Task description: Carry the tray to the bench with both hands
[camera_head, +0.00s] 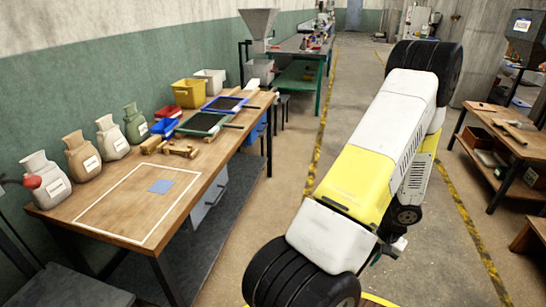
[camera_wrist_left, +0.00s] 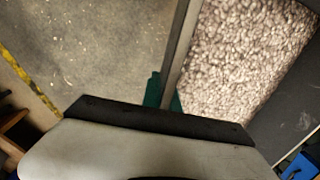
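In the left wrist view the tray appears as a bed of pale, lumpy grain (camera_wrist_left: 245,50) beside a long grey rim (camera_wrist_left: 181,45). The white and black body of my left gripper (camera_wrist_left: 165,108) fills the bottom of that view. Small dark green pieces show on both sides of the rim, just beyond the gripper's black edge. Whether they are fingers closed on the rim is hard to tell. In the head view I cannot make out this grain tray or either gripper clearly. The wooden bench (camera_head: 180,222) stands at the left, with a white outlined rectangle and a blue patch (camera_head: 160,186) on its top.
Several sacks (camera_head: 82,156) line the bench's wall side. Yellow and white bins (camera_head: 188,93) and shallow dark trays (camera_head: 203,123) occupy its far part. A large white and yellow machine with black tyres (camera_head: 363,178) fills the middle. Floor shows between it and the bench.

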